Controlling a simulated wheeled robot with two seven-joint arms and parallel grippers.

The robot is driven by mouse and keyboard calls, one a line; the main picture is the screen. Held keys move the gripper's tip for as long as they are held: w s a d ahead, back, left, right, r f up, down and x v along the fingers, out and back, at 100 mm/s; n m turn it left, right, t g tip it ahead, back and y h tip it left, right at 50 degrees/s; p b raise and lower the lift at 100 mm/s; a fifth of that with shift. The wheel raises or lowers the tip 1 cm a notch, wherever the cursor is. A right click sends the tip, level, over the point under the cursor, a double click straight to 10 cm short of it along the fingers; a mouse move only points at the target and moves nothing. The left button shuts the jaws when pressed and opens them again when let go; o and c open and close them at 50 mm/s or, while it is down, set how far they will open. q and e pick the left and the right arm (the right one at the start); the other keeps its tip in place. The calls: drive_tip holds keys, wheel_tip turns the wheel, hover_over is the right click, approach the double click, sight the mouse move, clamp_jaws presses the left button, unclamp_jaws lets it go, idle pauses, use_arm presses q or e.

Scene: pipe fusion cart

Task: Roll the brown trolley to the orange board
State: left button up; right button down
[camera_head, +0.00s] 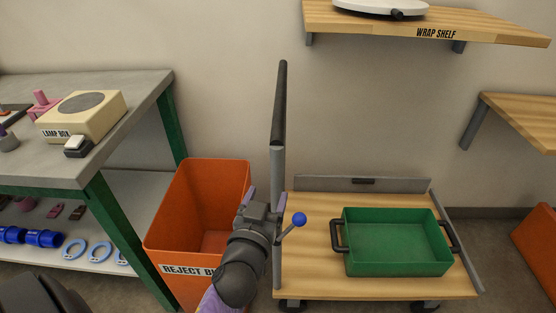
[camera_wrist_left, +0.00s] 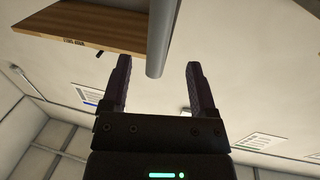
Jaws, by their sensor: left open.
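The brown trolley (camera_head: 313,254) has a wooden deck, grey edges, dark wheels and an upright handle (camera_head: 279,105) with a black grip at its left end. A lever with a blue ball knob (camera_head: 299,219) shows beside the handle post. My left gripper (camera_head: 266,199) is open at the lower part of the post. In the left wrist view a grey post (camera_wrist_left: 160,45) appears between the two open fingers; whether they touch it I cannot tell. An orange panel-like thing (camera_head: 538,245), possibly the orange board, is cut off at the right edge. My right gripper is out of view.
A green tray (camera_head: 397,262) with dark handles sits on the trolley deck. An orange reject bin (camera_head: 177,217) stands left of the trolley, next to a green-legged bench (camera_head: 150,90). The wrap shelf (camera_head: 350,20) and another wooden shelf (camera_head: 525,110) hang on the wall. Floor shows right of the trolley.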

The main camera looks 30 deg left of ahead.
sight(275, 176)
use_arm(q)
drive_tip(key=b+x, duration=0.1)
drive_tip(key=x, duration=0.8)
drive_tip(key=shift+b, duration=0.3)
drive_tip(key=shift+w, duration=0.2)
drive_tip(key=c, duration=1)
clamp_jaws()
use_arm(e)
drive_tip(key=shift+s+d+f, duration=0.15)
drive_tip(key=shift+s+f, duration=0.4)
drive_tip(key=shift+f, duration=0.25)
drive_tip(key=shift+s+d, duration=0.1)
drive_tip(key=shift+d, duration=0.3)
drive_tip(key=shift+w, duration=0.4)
